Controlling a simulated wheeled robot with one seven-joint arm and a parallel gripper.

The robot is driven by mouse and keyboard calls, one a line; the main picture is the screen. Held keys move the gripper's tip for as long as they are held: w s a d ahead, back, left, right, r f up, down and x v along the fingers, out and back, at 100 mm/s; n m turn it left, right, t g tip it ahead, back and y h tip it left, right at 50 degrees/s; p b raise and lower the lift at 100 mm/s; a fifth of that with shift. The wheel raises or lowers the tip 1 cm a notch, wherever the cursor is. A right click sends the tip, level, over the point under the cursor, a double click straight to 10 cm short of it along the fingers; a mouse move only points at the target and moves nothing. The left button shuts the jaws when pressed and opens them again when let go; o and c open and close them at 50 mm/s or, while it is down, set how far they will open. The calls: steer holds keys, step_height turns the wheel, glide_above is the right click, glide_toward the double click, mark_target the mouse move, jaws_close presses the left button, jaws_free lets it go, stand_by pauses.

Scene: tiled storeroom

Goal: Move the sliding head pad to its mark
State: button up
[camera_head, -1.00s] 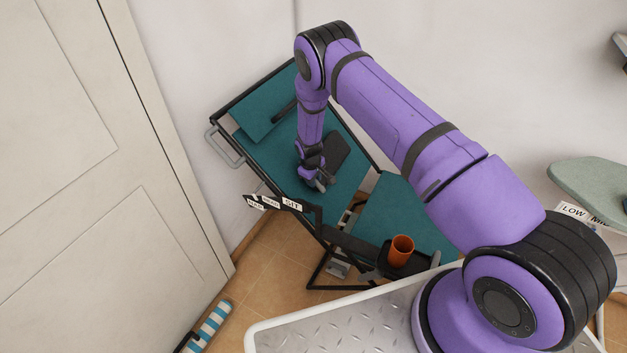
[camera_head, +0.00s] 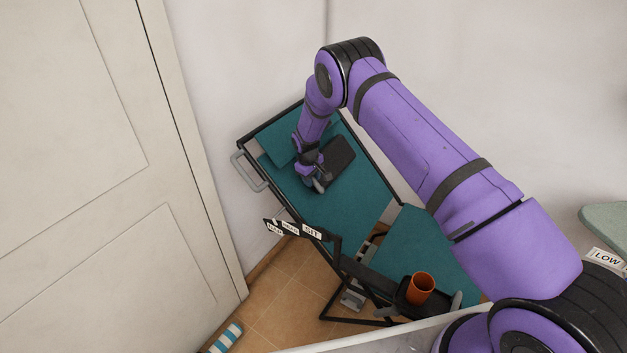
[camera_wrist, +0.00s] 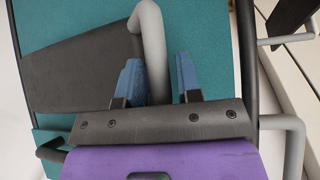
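The sliding head pad is a dark flat pad (camera_head: 337,158) on the teal backrest (camera_head: 345,204) of a reclining chair. Its dark surface also shows at the left of the wrist view (camera_wrist: 80,68). In the head view my gripper (camera_head: 318,182) is at the pad's lower left edge. A teal cushion (camera_head: 284,143) lies just above. I cannot make out the mark; my arm covers part of the upper backrest.
A side bar carries NAP, READ and SIT labels (camera_head: 312,232). An orange cup (camera_head: 420,289) stands in a dark holder by the seat (camera_head: 430,245). A grey side rail (camera_head: 250,172) is left of the backrest. A door (camera_head: 90,180) stands at left, a wall behind.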

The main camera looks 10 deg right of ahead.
steer(key=shift+o, duration=0.9)
steer(key=shift+w+a+r, duration=0.1)
steer(key=shift+a+r, duration=0.1)
steer(key=shift+a, duration=0.1)
steer(key=shift+d+f, duration=0.1)
steer(key=shift+d, duration=0.1)
step_height(320, 180, up, 11)
steer(key=a, duration=0.1)
steer(key=shift+s+a, duration=0.15)
steer(key=shift+s, duration=0.3)
steer(key=shift+f, duration=0.15)
